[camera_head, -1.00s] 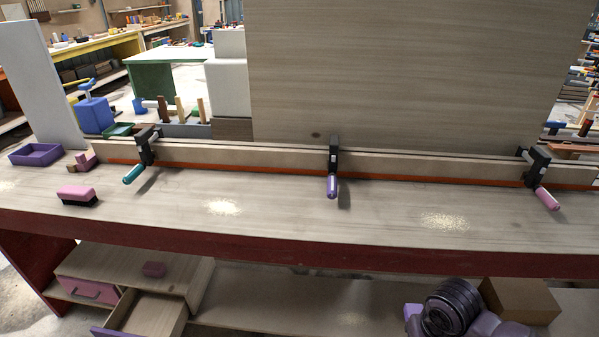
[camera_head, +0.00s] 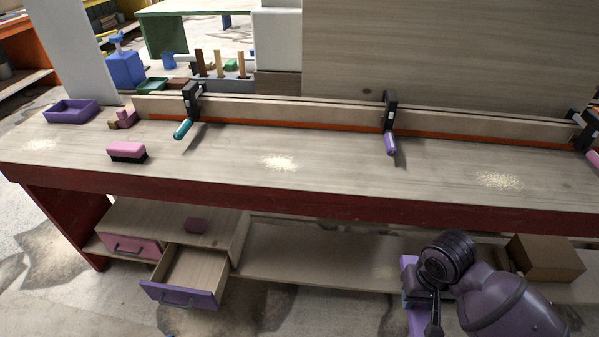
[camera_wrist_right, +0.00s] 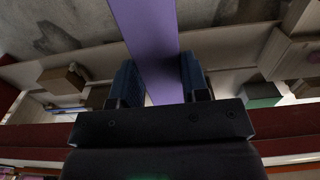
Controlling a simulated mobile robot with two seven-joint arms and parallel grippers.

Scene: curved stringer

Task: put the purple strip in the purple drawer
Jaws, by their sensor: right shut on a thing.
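The purple strip (camera_wrist_right: 148,45) runs between the two fingers of my right gripper (camera_wrist_right: 157,82) in the right wrist view, and the gripper is shut on it. In the head view my right gripper (camera_head: 418,300) is low at the right, in front of the lower shelf, with part of the purple strip (camera_head: 408,268) showing beside it. The purple drawer (camera_head: 180,294) is pulled open under the bench at the lower left, well left of the gripper. Its inside looks empty. My left gripper is not in view.
A brown box (camera_head: 545,258) stands on the lower shelf at right.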

